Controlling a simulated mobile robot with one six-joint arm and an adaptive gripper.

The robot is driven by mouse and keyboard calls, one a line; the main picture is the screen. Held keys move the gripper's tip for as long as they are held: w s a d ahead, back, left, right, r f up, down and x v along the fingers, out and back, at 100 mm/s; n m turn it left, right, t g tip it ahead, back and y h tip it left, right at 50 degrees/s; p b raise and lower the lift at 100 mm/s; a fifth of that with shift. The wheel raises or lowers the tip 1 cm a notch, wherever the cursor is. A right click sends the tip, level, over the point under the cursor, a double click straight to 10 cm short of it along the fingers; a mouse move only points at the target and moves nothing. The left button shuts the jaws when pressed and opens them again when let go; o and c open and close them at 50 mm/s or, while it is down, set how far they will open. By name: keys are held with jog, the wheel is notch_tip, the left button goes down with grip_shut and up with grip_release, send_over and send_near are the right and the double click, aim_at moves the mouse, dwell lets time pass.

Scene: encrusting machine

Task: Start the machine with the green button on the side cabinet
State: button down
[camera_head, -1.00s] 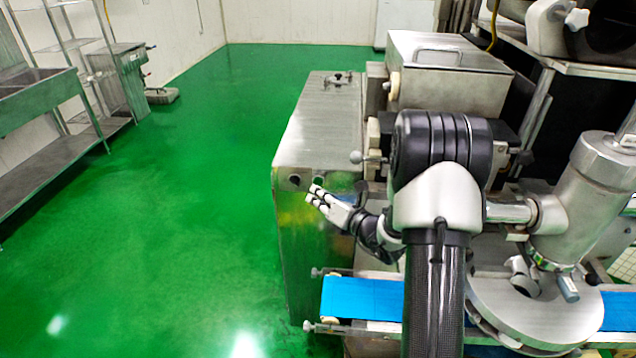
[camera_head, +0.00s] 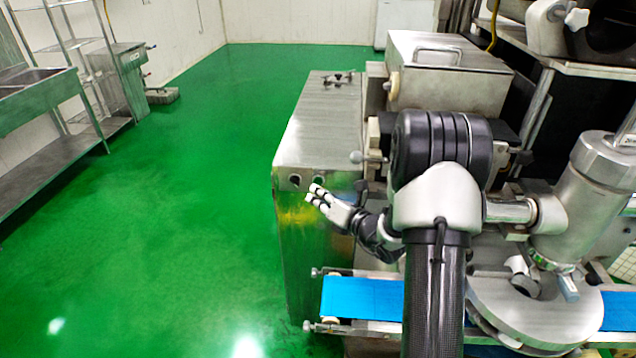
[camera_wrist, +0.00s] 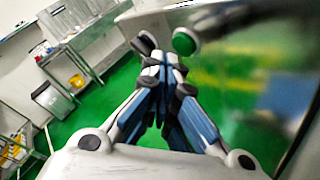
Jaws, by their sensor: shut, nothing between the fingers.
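The side cabinet (camera_head: 318,130) is a steel box left of the machine. Two round buttons sit near the top of its front face. In the wrist view the green button (camera_wrist: 184,42) has a pale ring, and a darker round button (camera_wrist: 143,43) is to its left. In the head view they are small, and their colours are hard to tell. My gripper (camera_head: 315,194) is shut and empty, its fingertips just in front of the cabinet face by the right-hand button. In the wrist view the fingertips (camera_wrist: 165,60) appear just below and between the buttons. I cannot tell whether they touch anything.
A blue conveyor belt (camera_head: 362,298) runs below my forearm. A steel hopper (camera_head: 450,75) stands behind, and a round steel machine head (camera_head: 535,310) is at the right. A steel sink bench (camera_head: 40,150) lines the left wall. The green floor left of the cabinet is clear.

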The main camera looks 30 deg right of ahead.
jog(key=shift+w+d, duration=0.1)
dwell(0.4)
jog(key=shift+w+d, duration=0.15)
jog(key=shift+w, duration=0.1)
